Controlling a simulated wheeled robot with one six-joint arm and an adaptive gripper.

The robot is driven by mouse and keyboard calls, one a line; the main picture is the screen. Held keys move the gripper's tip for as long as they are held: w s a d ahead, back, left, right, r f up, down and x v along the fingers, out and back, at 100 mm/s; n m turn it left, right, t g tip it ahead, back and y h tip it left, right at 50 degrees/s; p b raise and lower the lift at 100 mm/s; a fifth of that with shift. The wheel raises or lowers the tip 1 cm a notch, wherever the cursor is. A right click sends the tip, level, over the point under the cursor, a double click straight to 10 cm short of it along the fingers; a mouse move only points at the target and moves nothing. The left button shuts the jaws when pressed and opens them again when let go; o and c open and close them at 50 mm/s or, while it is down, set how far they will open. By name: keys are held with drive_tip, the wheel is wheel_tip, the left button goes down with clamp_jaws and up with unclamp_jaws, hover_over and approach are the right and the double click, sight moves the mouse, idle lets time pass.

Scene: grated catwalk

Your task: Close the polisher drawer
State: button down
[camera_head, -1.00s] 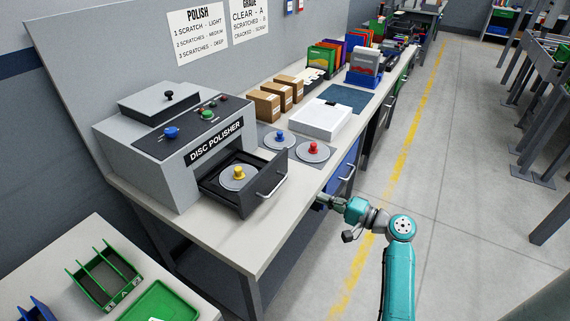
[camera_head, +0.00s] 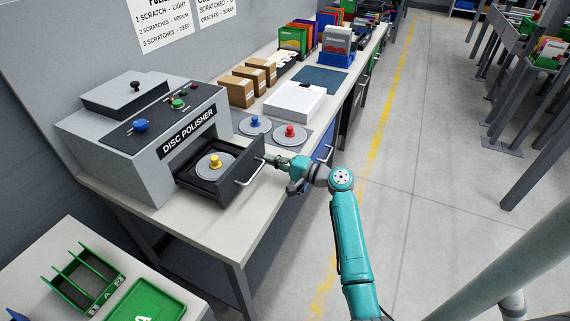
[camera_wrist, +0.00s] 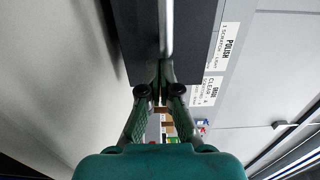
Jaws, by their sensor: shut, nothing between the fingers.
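The grey disc polisher (camera_head: 150,135) stands on the workbench. Its dark drawer (camera_head: 232,178) is pulled out toward the bench's front edge and holds a grey disc with a yellow knob (camera_head: 215,162). The drawer's silver handle (camera_head: 250,172) is on the drawer front. My gripper (camera_head: 266,158) is shut and empty, at the right end of the drawer front by the handle. In the wrist view my shut gripper (camera_wrist: 162,66) points at the dark drawer front (camera_wrist: 195,35), with the silver handle (camera_wrist: 167,25) just ahead of the fingertips. I cannot tell whether they touch.
Two pads with a blue knob (camera_head: 255,121) and a red knob (camera_head: 290,131) lie right of the polisher. A white box (camera_head: 294,101) and cardboard boxes (camera_head: 254,78) stand behind. A side table with a green rack (camera_head: 85,280) is at the lower left. The aisle floor is free.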

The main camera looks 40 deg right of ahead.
drive_tip(key=shift+x, duration=0.9)
